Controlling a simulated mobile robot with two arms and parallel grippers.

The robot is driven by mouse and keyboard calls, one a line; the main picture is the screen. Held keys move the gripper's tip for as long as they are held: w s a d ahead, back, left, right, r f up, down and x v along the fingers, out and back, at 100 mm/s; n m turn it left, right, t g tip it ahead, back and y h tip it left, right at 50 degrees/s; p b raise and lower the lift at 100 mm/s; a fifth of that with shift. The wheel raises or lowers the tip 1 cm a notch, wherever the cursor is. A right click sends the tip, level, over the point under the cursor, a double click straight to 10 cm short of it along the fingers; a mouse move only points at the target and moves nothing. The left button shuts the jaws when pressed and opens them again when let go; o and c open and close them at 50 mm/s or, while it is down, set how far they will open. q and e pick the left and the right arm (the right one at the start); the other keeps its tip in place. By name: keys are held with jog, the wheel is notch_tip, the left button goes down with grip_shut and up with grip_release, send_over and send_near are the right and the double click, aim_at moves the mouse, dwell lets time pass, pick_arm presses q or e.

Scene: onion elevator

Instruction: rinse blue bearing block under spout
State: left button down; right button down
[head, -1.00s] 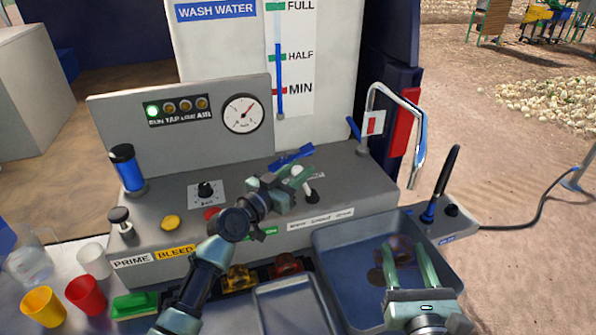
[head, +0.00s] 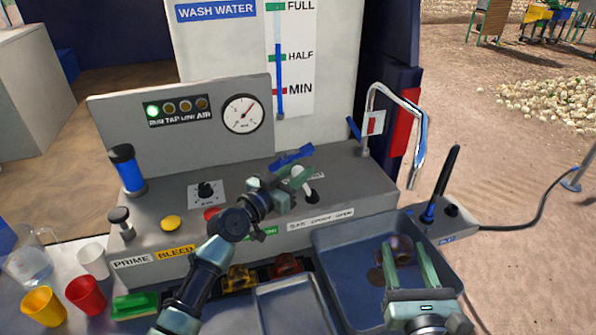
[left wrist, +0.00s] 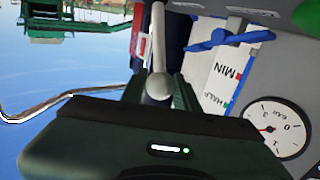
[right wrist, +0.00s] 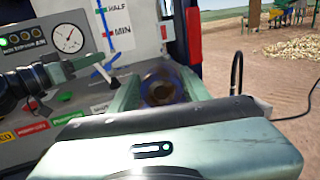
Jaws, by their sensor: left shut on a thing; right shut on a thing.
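My right gripper (head: 406,254) is shut on a muddy brown block with bluish patches (head: 401,245). It holds the block over the grey basin (head: 335,240), below the chrome spout (head: 420,150). The block also shows between the fingers in the right wrist view (right wrist: 160,88). Mud hides most of its colour. My left gripper (head: 298,182) is shut on a lever with a pale rounded knob (head: 309,193) on the console. The knob also shows in the left wrist view (left wrist: 160,84). I cannot tell whether water runs from the spout.
A yellow block (head: 238,278) and a red block (head: 288,265) sit in a rack behind my left arm. A grey tray (head: 285,300) stands beside the basin. Cups and a green brush (head: 135,305) are at the left. A black upright handle (head: 446,180) stands right of the basin.

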pick_arm(q)
jog(key=shift+w+d+r+m+g+p, duration=0.15)
jog(key=shift+d+r+m+g+p, duration=0.25)
jog(key=shift+p, duration=0.7)
jog(key=shift+w+d+f+y+p, duration=0.1)
jog(key=shift+d+y+p, duration=0.15)
jog(key=shift+y+p, duration=0.25)
jog(key=shift+f, duration=0.15)
jog(key=c, duration=1.1)
grip_release()
jog(key=shift+o, duration=0.2)
jog(key=b+v, duration=0.2)
jog(key=v, duration=1)
jog(key=shift+w, duration=0.1)
